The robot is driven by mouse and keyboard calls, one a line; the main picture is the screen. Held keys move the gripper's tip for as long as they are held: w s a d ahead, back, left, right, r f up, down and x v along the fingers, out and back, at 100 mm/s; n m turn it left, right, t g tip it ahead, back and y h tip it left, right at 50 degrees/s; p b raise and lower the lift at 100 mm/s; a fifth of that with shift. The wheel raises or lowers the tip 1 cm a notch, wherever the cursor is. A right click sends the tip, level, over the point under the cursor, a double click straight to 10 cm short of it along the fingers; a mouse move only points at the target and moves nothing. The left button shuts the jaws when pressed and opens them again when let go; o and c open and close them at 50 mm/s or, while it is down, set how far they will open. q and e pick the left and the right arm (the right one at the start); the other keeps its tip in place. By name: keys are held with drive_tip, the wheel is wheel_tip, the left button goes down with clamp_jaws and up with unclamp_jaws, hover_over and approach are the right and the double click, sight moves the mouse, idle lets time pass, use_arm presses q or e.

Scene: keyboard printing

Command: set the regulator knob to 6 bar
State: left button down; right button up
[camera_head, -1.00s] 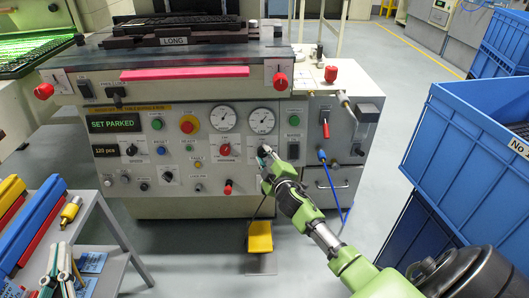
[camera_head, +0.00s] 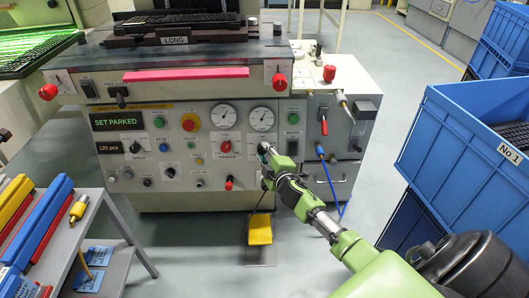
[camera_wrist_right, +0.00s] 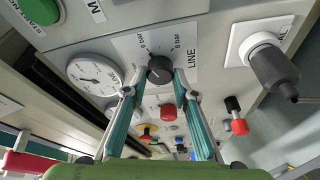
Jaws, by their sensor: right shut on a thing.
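The black regulator knob (camera_wrist_right: 159,70) sits on a pale plate marked LINE, with bar markings around it, in the right wrist view. I cannot read its exact setting. My right gripper (camera_wrist_right: 157,82) is shut on the knob, with one teal finger on each side. In the head view my right gripper (camera_head: 265,150) is at the panel's lower right, covering most of the knob. A round white gauge (camera_wrist_right: 95,75) is beside the knob in the wrist view. My left gripper is not in view.
A red knob (camera_wrist_right: 168,111) and a dark fitting (camera_wrist_right: 272,68) are close to the gripper. A lever with a red handle (camera_head: 324,123) is right of the gripper on the panel. Blue crates (camera_head: 440,140) stand at the right. A grey side table (camera_head: 70,235) is at the left.

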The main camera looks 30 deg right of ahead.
idle(0.3)
drive_tip(key=o, duration=1.1)
drive_tip(key=shift+s, duration=0.1)
drive_tip(key=v, duration=1.1)
drive_tip(key=shift+s, duration=0.35)
drive_tip(key=shift+a+r, duration=0.1)
drive_tip(key=shift+a, duration=0.05)
